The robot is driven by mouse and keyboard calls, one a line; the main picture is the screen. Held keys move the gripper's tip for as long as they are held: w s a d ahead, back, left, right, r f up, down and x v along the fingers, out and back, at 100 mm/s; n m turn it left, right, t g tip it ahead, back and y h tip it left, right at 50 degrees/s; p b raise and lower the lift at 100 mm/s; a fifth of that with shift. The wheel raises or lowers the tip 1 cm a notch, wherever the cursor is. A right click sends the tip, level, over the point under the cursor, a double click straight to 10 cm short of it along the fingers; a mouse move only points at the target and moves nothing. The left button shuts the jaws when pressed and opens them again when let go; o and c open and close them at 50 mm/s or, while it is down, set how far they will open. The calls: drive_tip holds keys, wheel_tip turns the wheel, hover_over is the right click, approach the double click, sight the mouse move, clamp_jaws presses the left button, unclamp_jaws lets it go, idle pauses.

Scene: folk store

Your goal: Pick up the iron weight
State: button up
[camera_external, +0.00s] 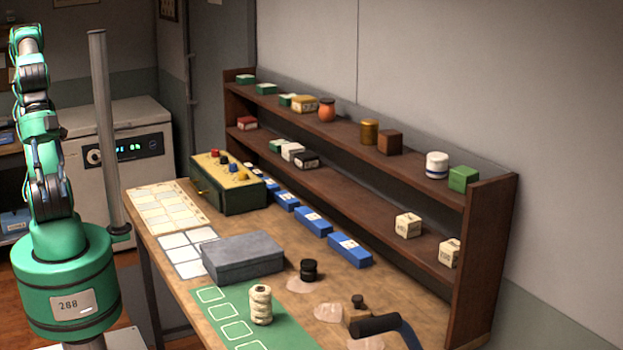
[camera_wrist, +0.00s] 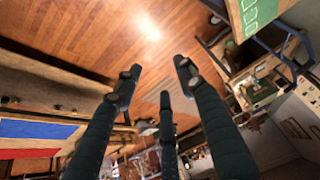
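A small black knobbed piece (camera_external: 309,269), which looks like the iron weight, stands upright on the wooden workbench (camera_external: 215,300). It sits right of a grey box, near the shelf. A smaller dark-topped piece (camera_external: 357,302) stands farther right, partly hidden low down. My gripper (camera_wrist: 156,84) shows in the wrist view with its dark fingers spread open and nothing between them. The wrist view shows the wooden floor and furniture; I cannot make out the weight there. In the external view my arm stands upright at the left, away from the weight, and the gripper is not clear.
The grey box (camera_external: 243,258), a spool of string (camera_external: 261,305) on a green mat and blue boxes (camera_external: 349,251) surround the weight. A dark-handled tool (camera_external: 378,325) lies at the front right. A two-tier shelf (camera_external: 485,255) rises behind. A grey post (camera_external: 103,130) stands beside my arm.

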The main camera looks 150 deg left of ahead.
drive_tip(key=o, duration=0.5)
drive_tip(key=w+a+r+n+g+y+p, duration=0.15)
drive_tip(key=w+a+r, duration=0.25)
drive_tip(key=w+a, duration=0.75)
drive_tip(key=w+a+f+g+p, duration=0.1)
drive_tip(key=w+a, duration=0.3)
drive_tip(key=a, duration=0.4)
drive_tip(key=w+a+f+g+p, duration=0.1)
drive_tip(key=w+a+p, duration=0.1)
drive_tip(key=w+a, duration=0.5)
drive_tip(key=a+f+n+g+p, duration=0.1)
drive_tip(key=a+f, duration=0.3)
drive_tip(key=a, duration=0.6)
drive_tip(key=a+f+p, duration=0.1)
drive_tip(key=a+f, duration=0.3)
drive_tip(key=a, duration=0.5)
drive_tip(key=shift+n+g+h, duration=0.45)
drive_tip(key=shift+g+h, duration=0.1)
drive_tip(key=shift+h, duration=0.2)
drive_tip(key=s+a+f, duration=0.2)
drive_tip(key=a+f, duration=0.1)
drive_tip(key=a, duration=0.3)
drive_tip(key=s+a+f+p, duration=0.1)
drive_tip(key=s+a+f, duration=0.1)
drive_tip(key=a+f, duration=0.2)
drive_tip(key=s+a+f, duration=0.3)
drive_tip(key=a+f, duration=0.1)
drive_tip(key=a, duration=0.4)
drive_tip(key=shift+f, duration=0.1)
